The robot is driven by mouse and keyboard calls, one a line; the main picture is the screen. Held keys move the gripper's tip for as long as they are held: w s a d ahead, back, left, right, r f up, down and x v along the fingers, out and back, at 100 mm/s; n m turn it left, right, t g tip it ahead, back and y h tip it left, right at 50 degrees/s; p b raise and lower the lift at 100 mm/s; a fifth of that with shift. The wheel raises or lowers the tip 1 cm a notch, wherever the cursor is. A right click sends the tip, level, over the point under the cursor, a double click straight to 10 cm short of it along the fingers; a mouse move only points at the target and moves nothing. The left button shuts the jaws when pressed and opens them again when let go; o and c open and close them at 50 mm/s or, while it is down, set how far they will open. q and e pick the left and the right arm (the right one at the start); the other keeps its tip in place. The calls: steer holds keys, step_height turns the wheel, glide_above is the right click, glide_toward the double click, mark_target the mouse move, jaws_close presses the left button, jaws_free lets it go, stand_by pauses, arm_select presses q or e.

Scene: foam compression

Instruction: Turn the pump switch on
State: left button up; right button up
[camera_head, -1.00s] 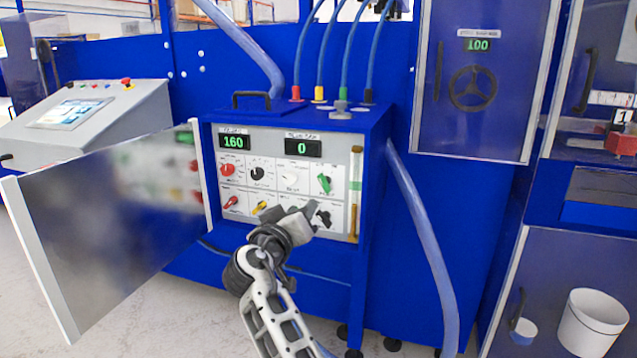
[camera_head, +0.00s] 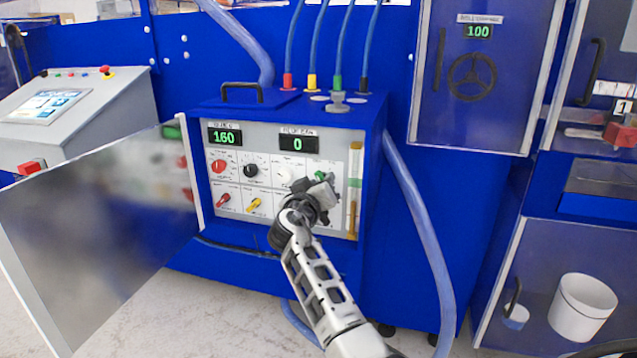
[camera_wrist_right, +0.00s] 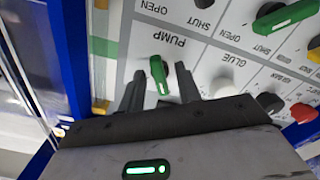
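The pump switch (camera_wrist_right: 159,75) is a green knob with a pale line, beside the printed word PUMP on the white control panel (camera_head: 229,185). My right gripper (camera_head: 322,192) is in front of the panel's right part in the head view and hides most of this switch. In the right wrist view my right gripper (camera_wrist_right: 160,72) is open, with one dark finger on either side of the green switch. The fingers look apart from the knob, and I cannot tell whether either touches it. My left gripper is not in view.
The panel also holds a red knob (camera_head: 219,167), a black knob (camera_head: 251,170) and a white glue knob (camera_wrist_right: 226,88) close to the right finger. The open cabinet door (camera_head: 100,225) stands to the left. A clear vertical tube (camera_head: 353,205) is just right of the gripper.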

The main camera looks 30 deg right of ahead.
jaws_close()
arm_select(q)
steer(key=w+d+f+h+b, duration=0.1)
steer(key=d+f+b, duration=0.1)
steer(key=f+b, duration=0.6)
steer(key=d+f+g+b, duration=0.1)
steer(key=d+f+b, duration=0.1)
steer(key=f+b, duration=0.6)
steer(key=b, duration=0.4)
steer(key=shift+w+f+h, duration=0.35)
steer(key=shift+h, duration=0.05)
arm_select(e)
steer(key=m, duration=1.2)
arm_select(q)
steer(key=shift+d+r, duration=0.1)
arm_select(e)
jaws_free()
